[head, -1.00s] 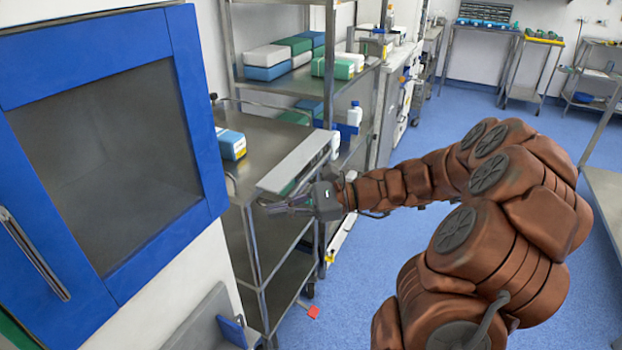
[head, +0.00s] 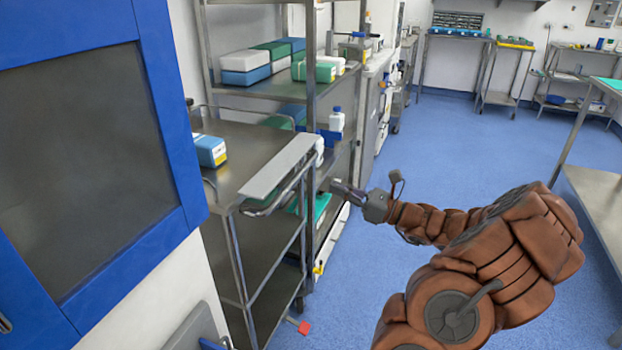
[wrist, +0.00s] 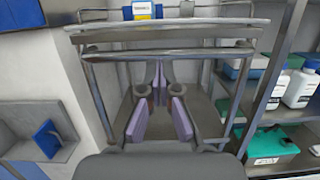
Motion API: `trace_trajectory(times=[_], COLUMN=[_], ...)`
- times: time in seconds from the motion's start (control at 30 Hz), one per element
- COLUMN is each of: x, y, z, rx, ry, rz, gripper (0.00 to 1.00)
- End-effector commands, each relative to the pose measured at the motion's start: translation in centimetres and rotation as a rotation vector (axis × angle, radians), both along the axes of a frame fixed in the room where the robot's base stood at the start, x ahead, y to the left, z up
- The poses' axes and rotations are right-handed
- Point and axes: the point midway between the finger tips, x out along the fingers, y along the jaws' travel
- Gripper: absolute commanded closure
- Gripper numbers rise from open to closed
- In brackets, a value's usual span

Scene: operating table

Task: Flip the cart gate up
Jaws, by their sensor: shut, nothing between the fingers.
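The metal cart (head: 235,150) stands left of centre in the head view. Its gate (head: 278,168) is a flat light-grey panel along the cart's right end, roughly level with the top shelf. A curved metal handle bar shows just below it. My gripper (head: 338,188) is shut and empty, to the right of the gate and a little lower, apart from it. In the wrist view my gripper's fingers (wrist: 158,100) point toward the cart's end, below its horizontal bars (wrist: 165,50). Whether they touch any part of the cart is unclear there.
A blue-and-white box (head: 210,150) sits on the cart top. A shelf rack with boxes (head: 245,65) and a white bottle (head: 336,120) stands behind. A blue-framed cabinet (head: 165,110) is close on the left. Blue floor (head: 440,150) is open on the right.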

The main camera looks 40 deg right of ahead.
Motion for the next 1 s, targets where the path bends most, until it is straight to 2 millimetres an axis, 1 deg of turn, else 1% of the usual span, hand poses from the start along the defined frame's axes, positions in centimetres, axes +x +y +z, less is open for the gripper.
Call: trace_trajectory(times=[0.17, 0.4, 0.6, 0.8, 1.0], x=[1.5, 4.9, 7.1, 8.2, 8.3], y=[1.1, 3.4, 4.6, 5.1, 5.2], z=[0.3, 1.1, 1.7, 2.0, 2.1], rx=[0.0, 0.0, -0.002, -0.002, -0.001], ry=[-0.001, 0.0, 0.0, -0.001, 0.0], rz=[0.006, 0.01, 0.007, 0.005, 0.004], gripper=[1.0, 1.0, 1.0, 1.0, 1.0])
